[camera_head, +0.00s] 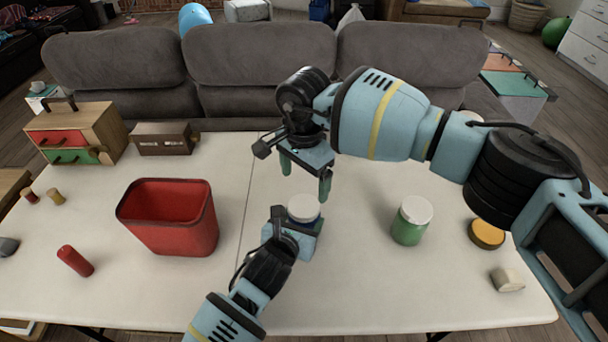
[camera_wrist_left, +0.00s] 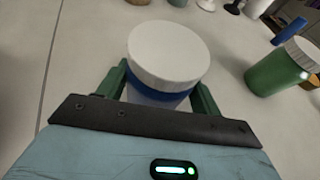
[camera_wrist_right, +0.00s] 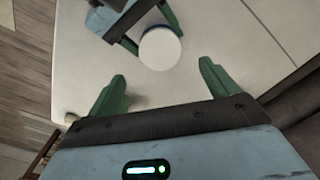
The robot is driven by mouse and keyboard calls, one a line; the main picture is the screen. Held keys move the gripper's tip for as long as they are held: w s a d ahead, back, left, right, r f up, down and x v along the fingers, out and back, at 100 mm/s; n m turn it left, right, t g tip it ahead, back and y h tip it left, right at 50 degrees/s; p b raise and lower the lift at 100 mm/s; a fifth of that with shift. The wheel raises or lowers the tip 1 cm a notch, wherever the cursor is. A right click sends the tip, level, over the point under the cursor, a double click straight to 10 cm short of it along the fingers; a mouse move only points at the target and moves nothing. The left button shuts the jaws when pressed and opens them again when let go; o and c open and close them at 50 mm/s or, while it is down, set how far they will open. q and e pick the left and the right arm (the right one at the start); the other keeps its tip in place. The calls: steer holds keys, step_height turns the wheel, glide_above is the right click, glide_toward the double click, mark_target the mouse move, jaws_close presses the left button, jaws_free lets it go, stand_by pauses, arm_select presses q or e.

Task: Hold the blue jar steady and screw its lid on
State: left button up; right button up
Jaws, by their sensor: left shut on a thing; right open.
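The blue jar (camera_head: 308,226) stands upright on the white table, with a white lid (camera_head: 303,207) on its top. In the left wrist view the lid (camera_wrist_left: 168,52) sits level above the blue band of the jar (camera_wrist_left: 172,91); I cannot tell how tightly it is screwed. My left gripper (camera_wrist_left: 160,88) is shut on the jar, one finger on each side below the lid. My right gripper (camera_head: 305,176) is open and empty, pointing down above the lid. In the right wrist view the lid (camera_wrist_right: 160,48) lies beyond the open fingers (camera_wrist_right: 163,76), apart from them.
A green jar with a white lid (camera_head: 411,222) stands to the right, with a yellow-topped round thing (camera_head: 487,234) and a small pale block (camera_head: 507,280) farther right. A red bin (camera_head: 170,222) and a red cylinder (camera_head: 75,261) are left. A wooden drawer box (camera_head: 78,132) stands back left.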

mark_target(303, 206)
steer(key=shift+f, duration=3.85)
steer(key=c, duration=1)
steer(key=m, duration=1.2)
steer(key=o, duration=1.2)
steer(key=shift+s, duration=0.1)
steer(key=shift+c, duration=0.2)
step_height(303, 206, up, 12)
